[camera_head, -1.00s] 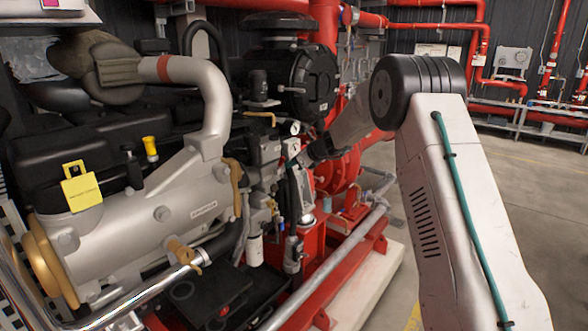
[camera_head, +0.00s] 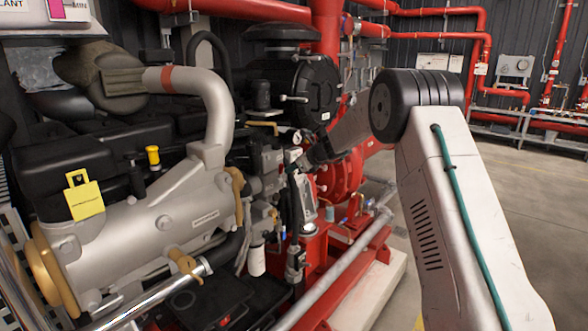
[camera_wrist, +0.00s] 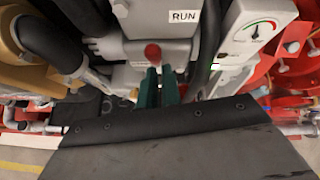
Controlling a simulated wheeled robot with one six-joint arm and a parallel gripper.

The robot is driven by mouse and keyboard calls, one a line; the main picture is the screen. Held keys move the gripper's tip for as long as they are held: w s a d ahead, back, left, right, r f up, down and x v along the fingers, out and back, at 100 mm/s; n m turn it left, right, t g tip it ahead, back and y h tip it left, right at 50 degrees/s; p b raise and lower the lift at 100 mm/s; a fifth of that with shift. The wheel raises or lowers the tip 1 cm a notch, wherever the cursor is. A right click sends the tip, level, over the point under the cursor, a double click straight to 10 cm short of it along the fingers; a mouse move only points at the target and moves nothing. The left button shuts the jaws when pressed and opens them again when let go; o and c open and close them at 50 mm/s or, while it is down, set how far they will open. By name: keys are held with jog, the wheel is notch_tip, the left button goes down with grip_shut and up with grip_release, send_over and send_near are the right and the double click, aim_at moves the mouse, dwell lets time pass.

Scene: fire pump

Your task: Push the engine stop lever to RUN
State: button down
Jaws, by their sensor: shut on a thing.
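The engine stop lever shows in the wrist view as a red knob (camera_wrist: 152,52) on a grey housing. A white RUN label (camera_wrist: 183,16) is above and to the right of the knob. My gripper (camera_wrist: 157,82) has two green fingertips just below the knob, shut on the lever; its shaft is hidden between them. In the head view my gripper (camera_head: 303,160) is a dark shape at the engine's right end, beside the red pump. The lever cannot be made out there.
In the head view, the silver engine manifold (camera_head: 150,235) fills the left, the red pump (camera_head: 345,175) lies behind my wrist, and a grey pipe (camera_head: 335,275) runs low. Open floor lies right.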

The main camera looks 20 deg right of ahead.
jog(key=shift+w+a+r, duration=0.3)
jog(key=shift+a+r, duration=0.2)
jog(key=shift+r, duration=0.3)
jog(key=d+v, duration=0.1)
jog(key=v, duration=1)
jog(key=shift+w+r, duration=0.2)
jog(key=shift+w, duration=0.05)
jog(key=shift+d, duration=0.15)
